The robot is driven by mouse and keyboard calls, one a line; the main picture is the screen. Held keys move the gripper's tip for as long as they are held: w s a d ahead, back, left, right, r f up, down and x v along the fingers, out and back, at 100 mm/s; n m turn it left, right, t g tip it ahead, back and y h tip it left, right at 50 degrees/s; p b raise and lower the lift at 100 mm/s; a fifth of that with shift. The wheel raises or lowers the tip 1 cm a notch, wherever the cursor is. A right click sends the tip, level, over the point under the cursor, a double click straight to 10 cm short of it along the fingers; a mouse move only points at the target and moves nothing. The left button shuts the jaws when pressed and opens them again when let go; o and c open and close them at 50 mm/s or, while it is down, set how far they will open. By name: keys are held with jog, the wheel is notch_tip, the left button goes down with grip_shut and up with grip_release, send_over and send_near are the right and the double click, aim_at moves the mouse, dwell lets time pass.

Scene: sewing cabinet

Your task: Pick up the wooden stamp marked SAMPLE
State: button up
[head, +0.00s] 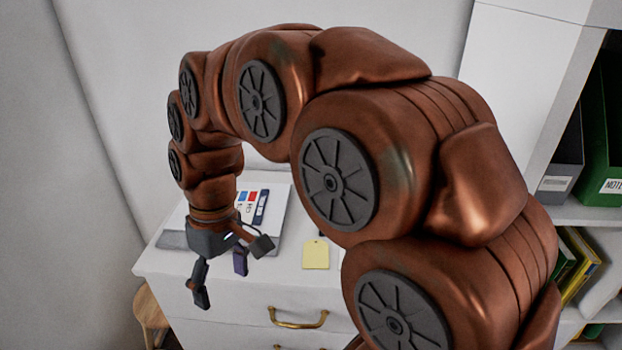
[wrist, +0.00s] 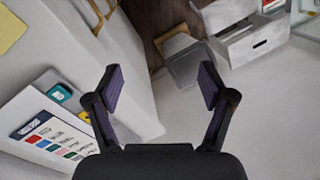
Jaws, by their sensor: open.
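I cannot make out a wooden stamp marked SAMPLE in either view; my arm hides part of the cabinet top in the head view. My gripper (head: 221,281) hangs at the front left of the white cabinet, its fingers spread. In the wrist view my gripper (wrist: 160,85) is open with nothing between its fingers. That view looks past the cabinet to the floor. A small teal item (wrist: 61,93) lies on the cabinet to the left of the fingers; its marking is not readable.
The white cabinet (head: 340,291) has brass drawer handles (head: 298,318). A yellow tag (head: 315,254) lies on its top. A card with coloured patches (wrist: 42,138) lies left of the gripper. A wooden stool (head: 150,308) stands at the left. Shelves with binders (head: 606,135) stand at the right.

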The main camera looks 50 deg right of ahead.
jog(key=w+d+r+n+t+y, duration=0.2)
jog(key=w+d+r+n+t, duration=0.1)
jog(key=w+d, duration=1.7)
jog(key=shift+s+d+f+n+t+h, duration=0.25)
jog(key=shift+d+f, duration=1.1)
jog(key=shift+d, duration=2.9)
jog(key=shift+s+d+f+n+t+h, duration=0.1)
jog(key=shift+d+f+n+t, duration=0.3)
jog(key=shift+d+f, duration=2.4)
jog(key=shift+s+d+r+n+t+h, duration=0.15)
jog(key=shift+d+n, duration=0.3)
jog(key=shift+d, duration=5.2)
jog(key=shift+a+f, duration=0.1)
jog(key=shift+f, duration=0.1)
